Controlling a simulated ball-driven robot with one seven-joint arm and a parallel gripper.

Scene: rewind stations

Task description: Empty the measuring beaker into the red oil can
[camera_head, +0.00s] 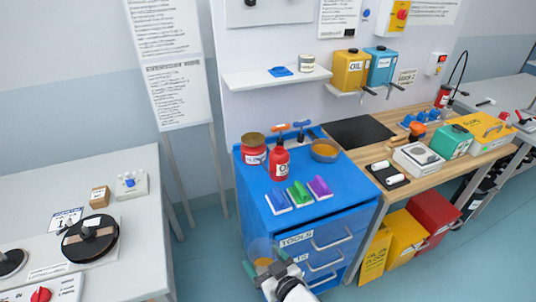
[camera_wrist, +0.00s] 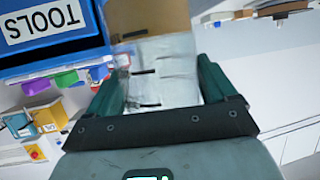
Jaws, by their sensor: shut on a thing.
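My gripper (camera_head: 266,270) is shut on the clear measuring beaker (camera_head: 259,247), in front of the blue tool cart. The beaker looks roughly upright, with amber liquid low inside it. In the wrist view, the beaker (camera_wrist: 160,82) with dark marks sits between my two dark green fingers; this view is upside down. A brown-amber area shows at its far end. The red oil can (camera_head: 279,164), with a white label, stands upright on the cart top, above and beyond my gripper and apart from the beaker. Its opening is too small to make out.
The blue cart (camera_head: 337,205) holds a red tin (camera_head: 253,152) left of the can, a brown bowl (camera_head: 324,150) to its right, and blue, green and purple blocks (camera_head: 300,193) in front. A wooden bench stands right, a grey table (camera_head: 135,225) left. Floor between is clear.

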